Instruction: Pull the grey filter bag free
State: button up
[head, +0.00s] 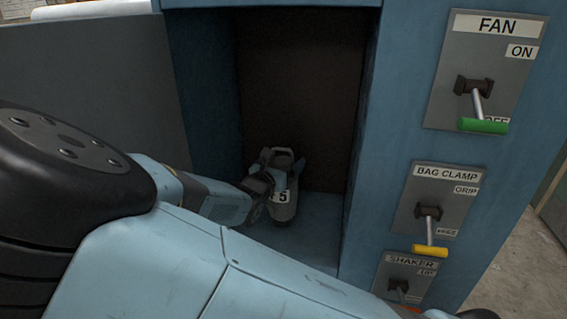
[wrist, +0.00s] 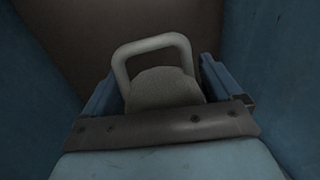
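My gripper (head: 281,162) reaches in from the left at the bag's upper part. In the wrist view the blue fingers of my gripper (wrist: 161,85) stand spread, one on each side of the bag. Whether they press on it or only flank it cannot be told. The bag's lower part is hidden in the wrist view.
The compartment walls stand close on both sides; a grey door panel (head: 95,75) stands at left.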

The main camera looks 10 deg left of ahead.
aim_at(281, 149)
jog(key=c, duration=1.1)
jog(key=o, duration=1.1)
jog(key=c, duration=0.5)
jog(key=shift+r, duration=2.25)
jog(key=shift+r, duration=2.4)
